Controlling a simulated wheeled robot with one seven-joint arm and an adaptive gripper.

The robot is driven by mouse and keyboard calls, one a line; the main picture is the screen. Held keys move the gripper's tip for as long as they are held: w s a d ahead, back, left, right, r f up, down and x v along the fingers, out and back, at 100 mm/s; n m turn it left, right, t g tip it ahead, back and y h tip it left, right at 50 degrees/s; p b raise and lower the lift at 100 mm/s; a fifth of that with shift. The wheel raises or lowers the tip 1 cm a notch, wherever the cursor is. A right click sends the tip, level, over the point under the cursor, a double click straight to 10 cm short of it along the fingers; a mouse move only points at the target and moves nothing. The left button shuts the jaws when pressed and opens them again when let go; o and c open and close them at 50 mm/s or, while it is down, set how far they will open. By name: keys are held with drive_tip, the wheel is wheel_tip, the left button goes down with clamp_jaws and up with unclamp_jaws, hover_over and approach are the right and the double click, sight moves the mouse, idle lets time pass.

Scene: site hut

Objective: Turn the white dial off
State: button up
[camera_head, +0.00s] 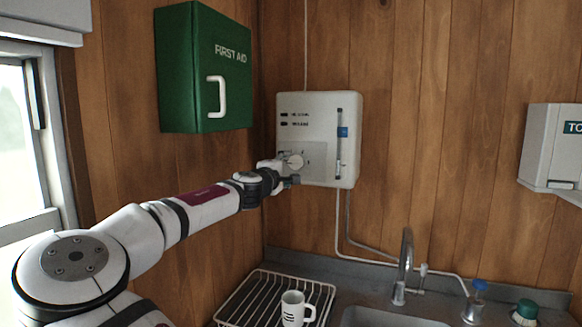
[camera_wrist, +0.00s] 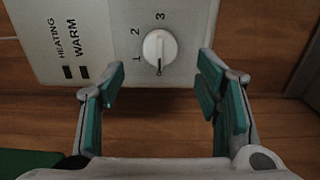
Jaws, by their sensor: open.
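The white dial (camera_wrist: 160,48) is a round knob on the front of a white wall unit (camera_wrist: 100,20), with the numbers 1, 2 and 3 around it. A dark mark on the dial points toward the bottom of the wrist view. In the head view the dial (camera_head: 295,161) sits low on the left of the unit (camera_head: 318,110), partly behind my gripper (camera_head: 290,180). In the wrist view my gripper (camera_wrist: 160,90) is open, with teal finger pads apart to the left and right of the dial and a little short of it. Nothing is between the fingers.
A green first aid box (camera_head: 205,70) hangs on the wall above my arm. A blue slider (camera_head: 342,132) is on the unit's right side. Below are a dish rack (camera_head: 250,300), a white mug (camera_head: 293,308) and a tap (camera_head: 404,265). A white dispenser (camera_head: 552,150) is at right.

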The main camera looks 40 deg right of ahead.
drive_tip(key=v, duration=0.5)
drive_tip(key=shift+s+a, duration=0.1)
drive_tip(key=shift+a, duration=0.05)
idle(0.4)
